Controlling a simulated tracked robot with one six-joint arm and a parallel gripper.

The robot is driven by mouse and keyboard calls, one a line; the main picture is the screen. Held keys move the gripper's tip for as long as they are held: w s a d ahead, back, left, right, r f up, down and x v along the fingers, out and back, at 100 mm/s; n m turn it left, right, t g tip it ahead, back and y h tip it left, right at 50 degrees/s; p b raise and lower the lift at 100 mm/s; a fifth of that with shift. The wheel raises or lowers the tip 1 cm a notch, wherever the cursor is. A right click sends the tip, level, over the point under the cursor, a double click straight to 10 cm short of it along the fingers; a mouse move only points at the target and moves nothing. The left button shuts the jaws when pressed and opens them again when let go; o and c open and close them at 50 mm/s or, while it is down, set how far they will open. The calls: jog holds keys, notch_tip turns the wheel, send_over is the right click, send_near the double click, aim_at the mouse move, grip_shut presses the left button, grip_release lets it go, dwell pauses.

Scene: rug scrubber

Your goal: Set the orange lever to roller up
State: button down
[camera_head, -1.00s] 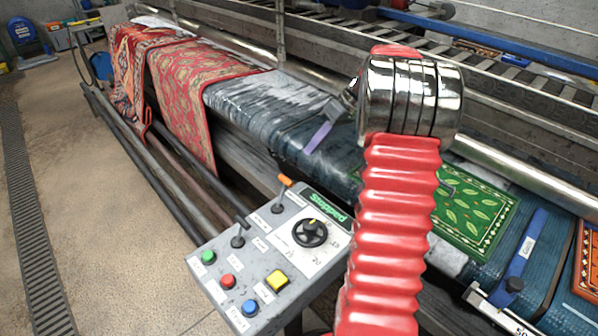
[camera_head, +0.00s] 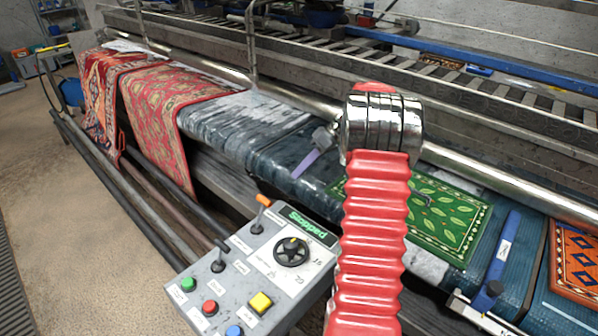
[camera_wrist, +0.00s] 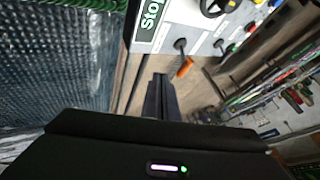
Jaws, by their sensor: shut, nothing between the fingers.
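The grey control box (camera_head: 232,285) stands at the front of the machine in the head view. Its orange-tipped lever (camera_head: 263,201) stands at the box's far left edge, beside the green "Stopped" display (camera_head: 306,224). The lever also shows in the wrist view (camera_wrist: 184,67), top centre, with its orange tip apart from the fingers. I cannot read its position label. My gripper (camera_wrist: 160,82) is shut and empty in the wrist view, with its fingertips a little left of and below the orange tip.
The box also carries a black dial (camera_head: 291,252), a black-knobbed lever (camera_head: 218,265) and green, red, yellow and blue buttons. A green rug (camera_head: 440,215) and red rugs (camera_head: 165,115) lie on the machine. Open floor is at left.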

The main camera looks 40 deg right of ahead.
jog(key=w+a+f, duration=0.2)
jog(key=a+f, duration=0.3)
jog(key=a, duration=0.3)
jog(key=shift+a+f, duration=0.15)
jog(key=shift+f, duration=0.05)
dwell(0.4)
jog(key=shift+r, duration=0.1)
